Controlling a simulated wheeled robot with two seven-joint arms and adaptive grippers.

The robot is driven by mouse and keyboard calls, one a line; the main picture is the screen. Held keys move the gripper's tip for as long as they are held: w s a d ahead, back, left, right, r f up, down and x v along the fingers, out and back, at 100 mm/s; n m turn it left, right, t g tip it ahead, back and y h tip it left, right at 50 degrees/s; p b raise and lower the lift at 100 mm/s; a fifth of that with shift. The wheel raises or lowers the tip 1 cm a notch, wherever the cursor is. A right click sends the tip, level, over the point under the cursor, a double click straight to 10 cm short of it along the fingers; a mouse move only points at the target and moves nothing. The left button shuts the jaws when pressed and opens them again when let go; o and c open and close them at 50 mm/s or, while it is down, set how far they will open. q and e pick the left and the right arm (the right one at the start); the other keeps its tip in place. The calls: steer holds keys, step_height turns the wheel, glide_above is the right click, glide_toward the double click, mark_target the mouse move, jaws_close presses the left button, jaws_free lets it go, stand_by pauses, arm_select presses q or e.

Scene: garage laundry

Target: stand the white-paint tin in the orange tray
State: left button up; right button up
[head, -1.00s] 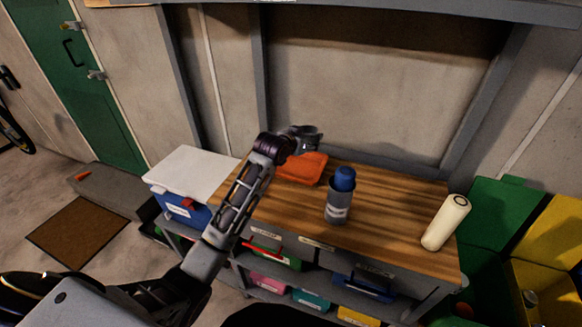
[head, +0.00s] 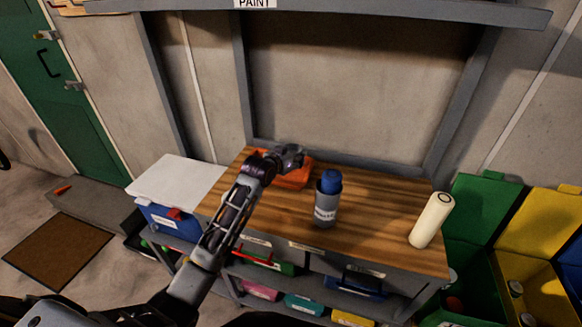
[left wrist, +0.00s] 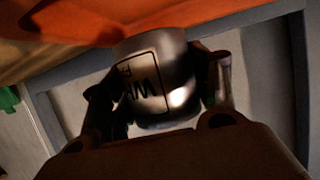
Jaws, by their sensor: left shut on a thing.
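The orange tray (head: 296,180) lies at the back left of the wooden bench top. My left gripper (head: 290,156) is over the tray's back part, and my wrist hides some of it. In the left wrist view the left gripper (left wrist: 160,88) is shut on the white-paint tin (left wrist: 178,82), a silver tin with a white label beginning "WH". The orange tray (left wrist: 75,22) fills the top left of that view, right by one end of the tin. I cannot tell whether the tin touches the tray. My right gripper is not in view.
A grey container with a blue top (head: 326,199) stands right of the tray. A cream cylinder (head: 431,220) stands at the right of the bench top (head: 375,225). A white-lidded blue box (head: 170,215) is at the left. Green and yellow bins (head: 545,225) are at the right.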

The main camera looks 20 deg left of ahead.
arm_select(q)
steer(key=shift+f, duration=0.45)
